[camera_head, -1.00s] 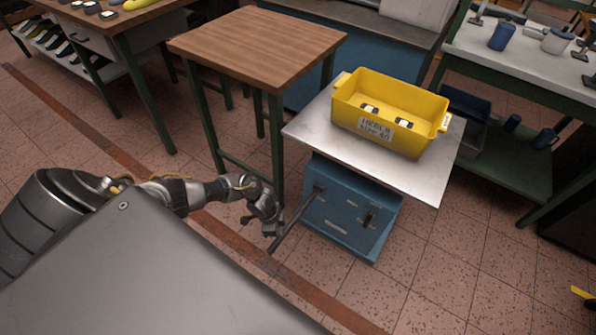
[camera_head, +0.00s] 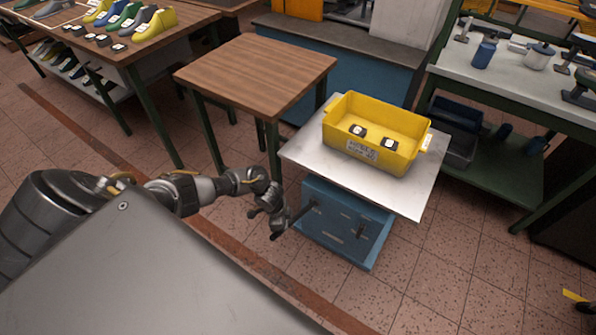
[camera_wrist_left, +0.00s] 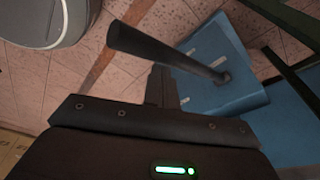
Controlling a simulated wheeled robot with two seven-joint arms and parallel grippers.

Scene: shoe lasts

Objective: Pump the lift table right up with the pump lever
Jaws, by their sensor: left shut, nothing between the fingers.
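The lift table has a pale metal top (camera_head: 310,158) standing above a blue base (camera_head: 345,250). The blue base (camera_wrist_left: 215,60) also shows there. My right gripper is not in view.
Tiled floor (camera_head: 440,290) is free in front.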

